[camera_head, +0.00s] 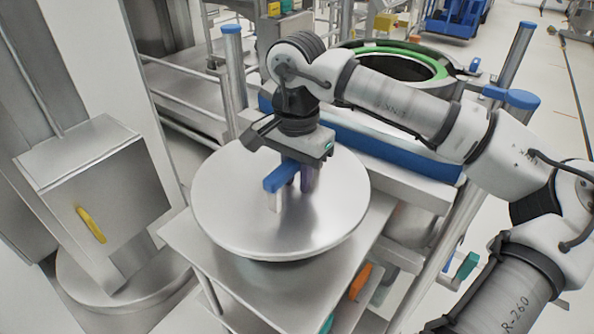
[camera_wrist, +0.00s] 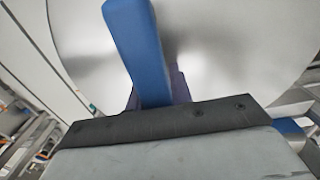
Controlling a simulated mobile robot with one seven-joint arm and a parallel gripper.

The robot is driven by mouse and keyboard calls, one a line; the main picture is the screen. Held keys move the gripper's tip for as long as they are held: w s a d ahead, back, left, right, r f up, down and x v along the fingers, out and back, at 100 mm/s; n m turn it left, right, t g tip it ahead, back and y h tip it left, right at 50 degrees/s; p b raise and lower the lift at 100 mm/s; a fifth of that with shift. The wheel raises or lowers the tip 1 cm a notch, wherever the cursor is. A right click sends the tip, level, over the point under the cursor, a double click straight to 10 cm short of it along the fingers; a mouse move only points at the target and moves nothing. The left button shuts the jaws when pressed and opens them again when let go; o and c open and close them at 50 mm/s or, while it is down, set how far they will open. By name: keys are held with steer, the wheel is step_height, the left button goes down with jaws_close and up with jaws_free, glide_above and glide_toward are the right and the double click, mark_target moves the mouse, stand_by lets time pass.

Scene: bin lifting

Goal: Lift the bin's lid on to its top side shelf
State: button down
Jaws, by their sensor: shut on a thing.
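The bin's lid (camera_head: 240,215) is a round, shiny metal disc with a blue bar handle (camera_head: 279,178) on top. It is off the bin and over the flat metal side shelf (camera_head: 178,238); a dark underside shows at its front edge, and I cannot tell whether it touches the shelf. My gripper (camera_head: 296,178) comes down from above and is shut on the handle, its purple fingers around the bar. The wrist view also shows the blue handle (camera_wrist: 140,45) between the fingers, with the lid (camera_wrist: 235,55) beyond. The bin (camera_head: 452,78) stands open behind, with a green ring in its mouth.
A blue-faced metal frame (camera_head: 400,165) with blue-capped posts lies between lid and bin. A grey box with a yellow handle (camera_head: 91,225) stands at left on a column. Orange (camera_head: 360,281) and green handles show below the shelf. Metal railings stand behind.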

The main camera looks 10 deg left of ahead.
mark_target(297, 189)
steer(key=shift+f+b, duration=1.35)
steer(key=shift+f, duration=0.75)
steer(key=shift+f, duration=0.1)
steer(key=c, duration=1.3)
jaws_free()
steer(key=shift+o, duration=0.7)
steer(key=shift+f, duration=0.1)
step_height(297, 189, up, 14)
steer(key=shift+b, duration=0.4)
